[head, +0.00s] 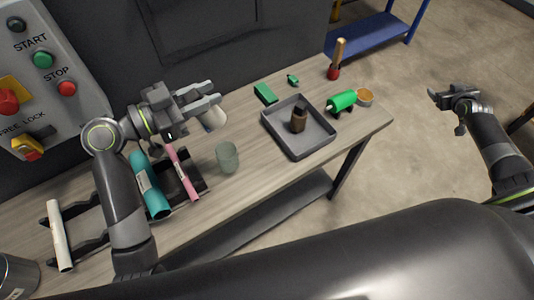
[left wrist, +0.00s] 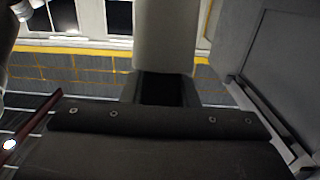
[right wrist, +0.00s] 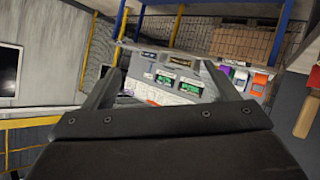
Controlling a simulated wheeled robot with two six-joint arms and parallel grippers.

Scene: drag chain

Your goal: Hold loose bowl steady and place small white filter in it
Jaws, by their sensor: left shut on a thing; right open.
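My left gripper (head: 205,98) is above the back of the table and is shut on a pale white object (head: 213,118), perhaps the filter, held tilted clear of the tabletop. A pale shape (left wrist: 165,35), likely the same object, fills the upper middle of the left wrist view. A small orange-brown bowl (head: 365,97) sits at the table's far right end, beside a green object. My left gripper is well to its left. My right gripper (head: 440,97) is open and empty, off the table's right end over the floor. Its two spread fingers (right wrist: 170,95) show in the right wrist view.
A grey square tray (head: 318,150) holds a dark brown bottle (head: 299,120). A green tool (head: 342,101), a green block (head: 265,93) and a red-based wooden-handled item (head: 336,65) lie near it. A translucent cup (head: 227,157) and a rack with teal (head: 150,185) and pink rolls stand left.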

